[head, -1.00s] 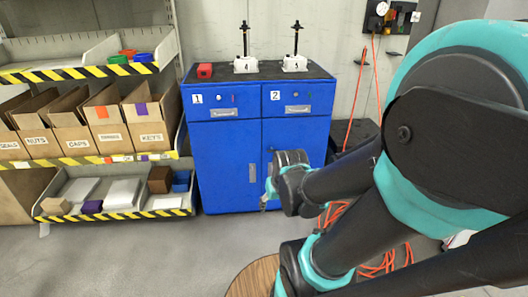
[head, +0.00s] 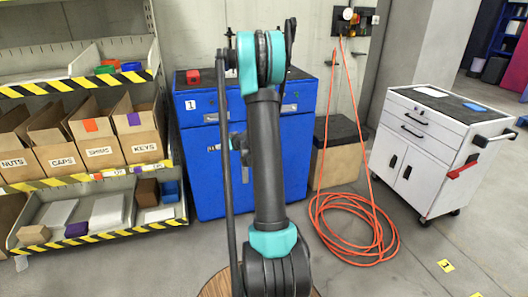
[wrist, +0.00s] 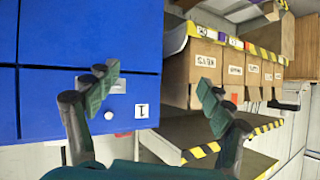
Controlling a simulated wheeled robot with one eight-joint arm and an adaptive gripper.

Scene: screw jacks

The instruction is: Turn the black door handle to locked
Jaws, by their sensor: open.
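The blue cabinet (head: 202,180) stands at the back, with drawer 1 at its upper left. My arm covers its middle in the head view, and I cannot make out a black door handle there. My gripper (head: 215,148) is small in that view, in front of the left door. In the wrist view my gripper (wrist: 157,82) is open and empty, its fingers wide apart. The blue front (wrist: 80,35) lies behind the left finger, with a white round knob (wrist: 109,115) and the label 1 (wrist: 141,110). The left finger hides part of the drawer front.
A shelf rack (head: 95,178) with labelled cardboard boxes stands close on the left. An orange hose (head: 350,235) lies coiled on the floor right of the cabinet. A white cart (head: 425,185) stands farther right. A red block (head: 192,76) lies on the cabinet top.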

